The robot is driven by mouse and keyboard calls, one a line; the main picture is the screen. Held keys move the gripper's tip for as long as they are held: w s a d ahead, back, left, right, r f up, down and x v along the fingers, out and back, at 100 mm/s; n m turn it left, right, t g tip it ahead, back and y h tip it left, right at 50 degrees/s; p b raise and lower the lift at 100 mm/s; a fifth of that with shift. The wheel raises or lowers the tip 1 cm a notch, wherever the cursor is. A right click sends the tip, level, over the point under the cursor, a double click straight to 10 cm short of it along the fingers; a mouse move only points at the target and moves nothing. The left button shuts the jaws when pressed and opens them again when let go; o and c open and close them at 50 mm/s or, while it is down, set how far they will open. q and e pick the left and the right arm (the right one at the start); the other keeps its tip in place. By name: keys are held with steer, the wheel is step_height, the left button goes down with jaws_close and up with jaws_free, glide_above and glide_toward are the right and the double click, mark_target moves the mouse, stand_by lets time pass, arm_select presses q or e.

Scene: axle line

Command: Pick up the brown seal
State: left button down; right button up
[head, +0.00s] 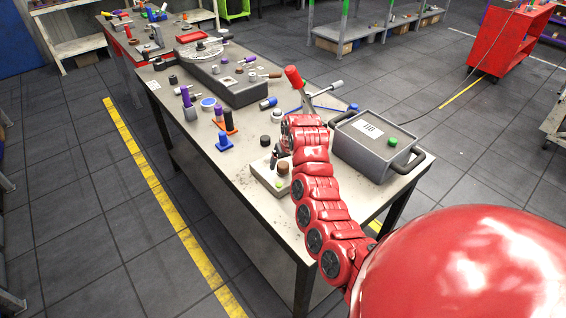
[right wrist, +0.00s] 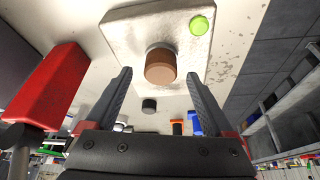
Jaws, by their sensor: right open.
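The brown seal (right wrist: 160,66) is a short round cylinder standing on a pale plate (right wrist: 130,32). In the head view the seal (head: 283,168) shows on the same plate (head: 258,168), near the front edge of the workbench. My right gripper (right wrist: 159,76) is open, with its two fingers apart and the seal showing between their tips. In the head view the right gripper (head: 279,154) is just beside the seal, partly hidden by my red arm. I cannot tell whether the fingers touch the seal. My left gripper is not in view.
A green button (right wrist: 200,25) sits on the plate beside the seal. A grey box (head: 365,150) with handles stands to the right. A red-handled tool (head: 293,77) rises behind my gripper. A dark round piece (head: 265,141) and a blue piece (head: 223,141) stand to the left.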

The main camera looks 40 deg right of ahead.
steer(key=shift+w+f, duration=0.2)
steer(key=shift+f, duration=0.45)
jaws_close()
